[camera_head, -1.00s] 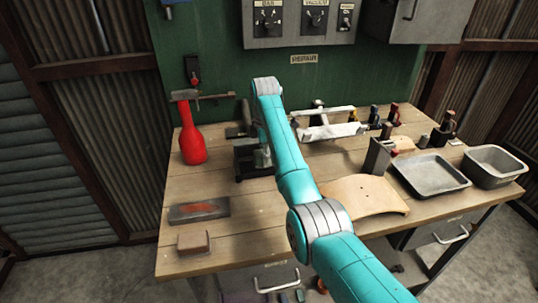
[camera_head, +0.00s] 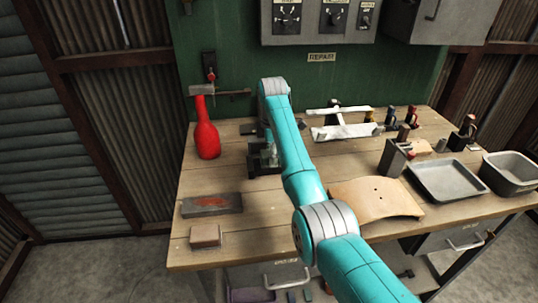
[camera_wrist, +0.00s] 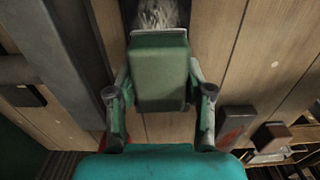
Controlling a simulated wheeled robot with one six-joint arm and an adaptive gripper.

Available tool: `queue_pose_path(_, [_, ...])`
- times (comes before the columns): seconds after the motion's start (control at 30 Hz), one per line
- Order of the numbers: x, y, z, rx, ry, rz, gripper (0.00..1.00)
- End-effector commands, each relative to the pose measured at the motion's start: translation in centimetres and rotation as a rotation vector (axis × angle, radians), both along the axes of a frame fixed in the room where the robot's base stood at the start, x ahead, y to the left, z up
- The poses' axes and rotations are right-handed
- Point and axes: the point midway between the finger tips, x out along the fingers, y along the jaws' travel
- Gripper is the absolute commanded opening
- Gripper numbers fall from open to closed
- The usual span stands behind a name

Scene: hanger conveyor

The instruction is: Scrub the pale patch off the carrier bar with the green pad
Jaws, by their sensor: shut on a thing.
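In the wrist view my gripper (camera_wrist: 158,72) is shut on the green pad (camera_wrist: 160,88), a block with one finger on each side of it. Just past the pad's far edge is a pale, streaky grey surface (camera_wrist: 161,14); I cannot tell whether it is the patch. A dark grey metal bar (camera_wrist: 68,62) runs at the left of this view; whether it is the carrier bar is unclear. In the head view my arm hides most of the gripper, beside dark metal gear on the bench. Contact between pad and bar cannot be told.
The wooden bench (camera_head: 285,235) carries a red bottle (camera_head: 206,140), a dark slab with a red mark (camera_head: 212,204) and a brown block (camera_head: 205,236) at left. A white-topped frame (camera_head: 346,131), curved wooden board (camera_head: 375,198), grey tray (camera_head: 448,194) and bin (camera_head: 512,185) stand right.

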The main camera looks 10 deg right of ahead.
Motion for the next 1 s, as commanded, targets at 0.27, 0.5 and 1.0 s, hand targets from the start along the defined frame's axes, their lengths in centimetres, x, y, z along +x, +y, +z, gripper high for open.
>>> queue_pose_path(0.27, [0.0,-2.2,-0.1,0.000,0.000,-0.001,0.23])
queue_pose_path(0.5, [0.0,-2.9,-0.2,0.000,0.000,-0.001,0.23])
queue_pose_path(1.0, [0.0,-6.7,-0.1,-0.004,0.001,-0.007,0.00])
